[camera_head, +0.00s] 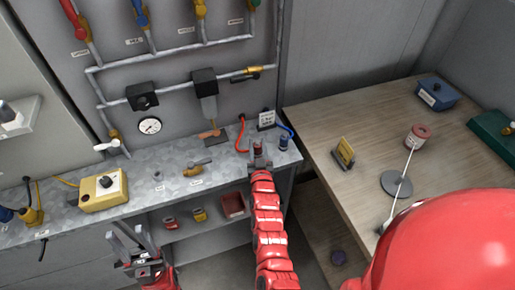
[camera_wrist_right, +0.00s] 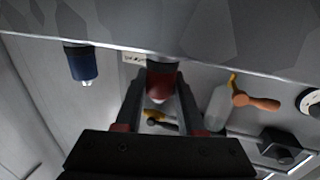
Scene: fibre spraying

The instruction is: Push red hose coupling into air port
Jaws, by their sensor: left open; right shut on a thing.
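My right gripper (camera_head: 258,155) is at the right end of the grey metal bench, shut on the red hose coupling (camera_head: 258,147). In the right wrist view the red coupling (camera_wrist_right: 160,82) sits between the two fingers of my right gripper (camera_wrist_right: 160,108). A red hose (camera_head: 239,136) loops up just left of it. A blue coupling (camera_head: 283,144) with a blue hose stands to the right; it also shows in the right wrist view (camera_wrist_right: 82,62). I cannot make out the air port clearly. My left gripper (camera_head: 135,240) is open and empty in front of the bench.
A yellow control box (camera_head: 103,188) and a brass valve (camera_head: 197,168) are on the bench (camera_head: 150,165). Pipes and a gauge (camera_head: 149,125) are on the wall behind. A wooden table (camera_head: 350,110) with a blue box (camera_head: 437,93) is at right. A shelf under the bench holds small items.

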